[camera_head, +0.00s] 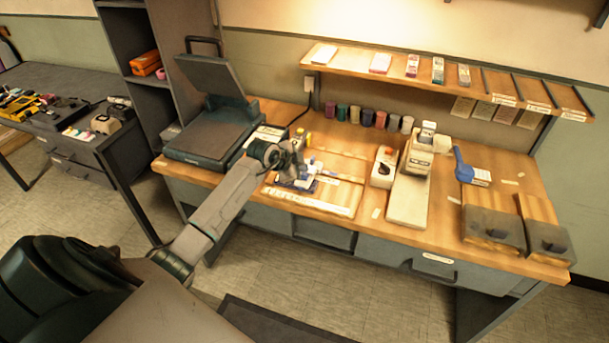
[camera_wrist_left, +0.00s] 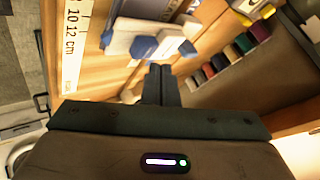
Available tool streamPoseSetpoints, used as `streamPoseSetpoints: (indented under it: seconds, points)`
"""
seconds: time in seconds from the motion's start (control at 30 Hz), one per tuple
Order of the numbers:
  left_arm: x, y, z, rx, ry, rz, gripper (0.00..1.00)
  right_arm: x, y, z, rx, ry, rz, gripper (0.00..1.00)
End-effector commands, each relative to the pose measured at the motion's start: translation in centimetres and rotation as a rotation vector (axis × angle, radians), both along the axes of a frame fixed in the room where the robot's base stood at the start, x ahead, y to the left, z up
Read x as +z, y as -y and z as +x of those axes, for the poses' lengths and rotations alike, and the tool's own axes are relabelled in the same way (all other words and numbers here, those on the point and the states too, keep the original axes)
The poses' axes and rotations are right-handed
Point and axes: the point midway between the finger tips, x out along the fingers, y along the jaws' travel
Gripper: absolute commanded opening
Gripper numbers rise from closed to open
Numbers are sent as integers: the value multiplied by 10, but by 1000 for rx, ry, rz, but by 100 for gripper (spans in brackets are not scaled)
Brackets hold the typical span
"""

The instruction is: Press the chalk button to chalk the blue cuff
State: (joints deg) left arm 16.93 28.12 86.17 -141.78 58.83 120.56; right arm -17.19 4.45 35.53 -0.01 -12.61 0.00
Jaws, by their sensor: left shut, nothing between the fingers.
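My left gripper (camera_head: 297,168) is shut and empty over the middle of the wooden bench. Its closed fingers also show in the left wrist view (camera_wrist_left: 160,72). Just beyond the fingertips is a small white device with blue parts (camera_wrist_left: 130,38); in the head view it is partly hidden behind my gripper (camera_head: 310,183). A blue part (camera_wrist_left: 145,47) lies close to the fingertips; I cannot tell whether they touch, or which part is the chalk button or the cuff. Another blue item (camera_head: 463,170) stands farther right. My right gripper is out of view.
A dark press (camera_head: 212,130) stands on the bench's left. A ruler strip (camera_head: 312,196) lies along the front edge. Several coloured spools (camera_head: 367,118) line the back. A white machine (camera_head: 410,195) stands to the right. A shelf (camera_head: 450,78) hangs above.

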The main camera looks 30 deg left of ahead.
Motion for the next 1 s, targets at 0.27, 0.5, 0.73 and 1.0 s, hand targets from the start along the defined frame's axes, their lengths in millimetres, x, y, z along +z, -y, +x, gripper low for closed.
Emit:
streamPoseSetpoints:
  seconds: [0.27, 0.5, 0.73, 1.0]
  points:
    - [-8, 0, 0, 1, 0, -1, 0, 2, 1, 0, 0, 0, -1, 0]
    - [-8, 0, 0, 0, 0, 0, 0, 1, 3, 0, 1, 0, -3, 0]
    - [-9, 0, 0, 1, 0, -1, 0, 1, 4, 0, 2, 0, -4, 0]
    - [-13, 0, 0, 0, -1, -1, 0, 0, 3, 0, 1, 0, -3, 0]
